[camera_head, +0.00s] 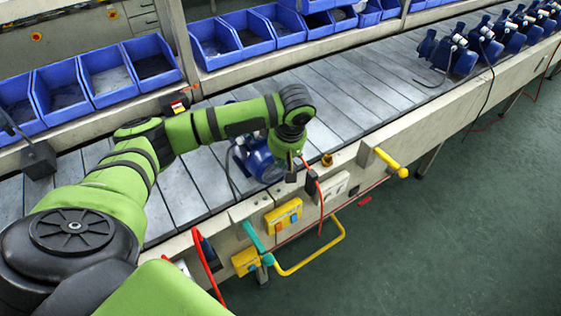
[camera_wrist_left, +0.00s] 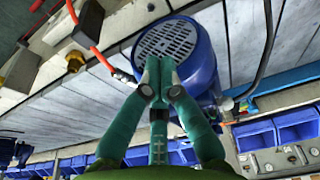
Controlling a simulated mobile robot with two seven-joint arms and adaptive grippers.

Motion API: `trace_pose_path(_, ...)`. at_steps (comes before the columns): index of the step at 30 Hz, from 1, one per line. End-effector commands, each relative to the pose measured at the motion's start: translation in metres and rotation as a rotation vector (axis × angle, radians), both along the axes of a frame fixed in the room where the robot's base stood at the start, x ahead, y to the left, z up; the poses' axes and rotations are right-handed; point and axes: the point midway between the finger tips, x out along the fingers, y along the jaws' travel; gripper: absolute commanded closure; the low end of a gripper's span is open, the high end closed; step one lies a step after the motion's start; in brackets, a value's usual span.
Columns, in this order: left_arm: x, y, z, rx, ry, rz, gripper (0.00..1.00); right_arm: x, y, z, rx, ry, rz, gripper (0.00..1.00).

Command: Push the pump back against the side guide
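The blue pump (camera_head: 262,163) lies on the slatted conveyor, close to the near side rail (camera_head: 243,208) and partly hidden by my left wrist. In the left wrist view the pump (camera_wrist_left: 203,62) shows its round grey grille facing me. My left gripper (camera_head: 291,174) is at the pump's right end in the head view, pointing down. In the left wrist view its teal fingers (camera_wrist_left: 158,66) are together, with nothing between them, in front of the grille's lower edge. I cannot tell whether they touch the pump. My right gripper is not in view.
Blue bins (camera_head: 107,72) line the far side behind the far rail (camera_head: 210,88). Several more pumps (camera_head: 457,55) stand farther up the conveyor. A yellow handle (camera_head: 391,162), control boxes (camera_head: 283,215) and a red cable line the near edge. The belt between is clear.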

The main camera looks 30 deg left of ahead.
Motion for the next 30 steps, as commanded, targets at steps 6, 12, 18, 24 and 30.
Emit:
trace_pose_path(6, 0.000, 0.000, -0.026, -0.001, 0.003, 0.000, 1.00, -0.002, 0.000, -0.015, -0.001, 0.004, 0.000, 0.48)
trace_pose_path(12, 0.000, 0.000, -0.050, 0.000, 0.002, 0.000, 1.00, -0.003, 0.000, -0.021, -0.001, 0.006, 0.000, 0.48)
trace_pose_path(18, 0.000, 0.000, -0.073, -0.001, 0.001, 0.000, 1.00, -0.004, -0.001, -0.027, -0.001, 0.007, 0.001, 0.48)
trace_pose_path(24, 0.000, 0.000, -0.086, -0.001, 0.001, 0.001, 1.00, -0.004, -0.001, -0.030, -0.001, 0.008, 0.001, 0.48)
trace_pose_path(30, 0.000, 0.000, -0.087, 0.000, -0.001, 0.000, 1.00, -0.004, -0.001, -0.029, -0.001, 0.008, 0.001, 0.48)
